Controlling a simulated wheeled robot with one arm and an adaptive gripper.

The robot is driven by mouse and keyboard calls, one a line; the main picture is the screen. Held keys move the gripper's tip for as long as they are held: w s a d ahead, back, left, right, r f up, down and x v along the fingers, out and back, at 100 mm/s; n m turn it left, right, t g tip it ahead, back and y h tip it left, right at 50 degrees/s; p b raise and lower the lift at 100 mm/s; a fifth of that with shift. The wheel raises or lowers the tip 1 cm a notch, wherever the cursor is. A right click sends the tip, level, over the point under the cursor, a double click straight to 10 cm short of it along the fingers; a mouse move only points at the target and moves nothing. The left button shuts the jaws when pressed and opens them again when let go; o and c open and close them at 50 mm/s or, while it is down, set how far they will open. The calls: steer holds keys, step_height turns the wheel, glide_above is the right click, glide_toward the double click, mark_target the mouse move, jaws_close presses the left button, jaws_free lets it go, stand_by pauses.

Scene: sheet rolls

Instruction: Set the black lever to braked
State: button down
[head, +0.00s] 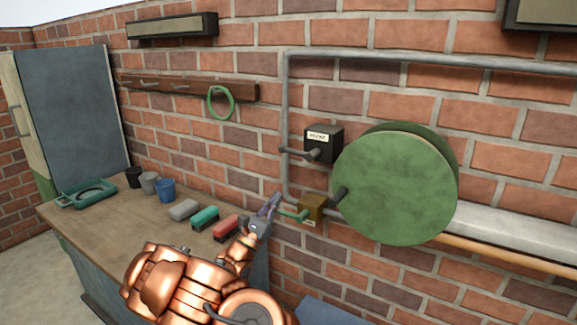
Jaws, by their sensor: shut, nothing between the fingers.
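A black box (325,138) with a small pale label is on the brick wall, left of the large green disc. A dark lever (297,151) sticks out to the left from its front, lying roughly level. The label is too small to read, so I cannot tell which setting the lever is at. My gripper (275,200) is shut and empty, pointing up and right, below and left of the lever and apart from it in the picture. It appears close to a green lever (291,214) on a brass box (312,208); I cannot tell whether they touch.
A workbench (110,225) at left holds cups, several coloured blocks and a green tool.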

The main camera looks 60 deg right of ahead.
mark_target(298, 151)
steer(key=shift+w+d+f+n+t, duration=0.1)
steer(key=shift+w+f+n+t, duration=0.75)
steer(key=shift+t, duration=0.25)
steer(key=shift+d+r, duration=0.1)
steer(key=a+r+p+x, duration=0.1)
steer(key=p+x, duration=0.4)
steer(key=x, duration=0.7)
steer(key=shift+r, duration=0.8)
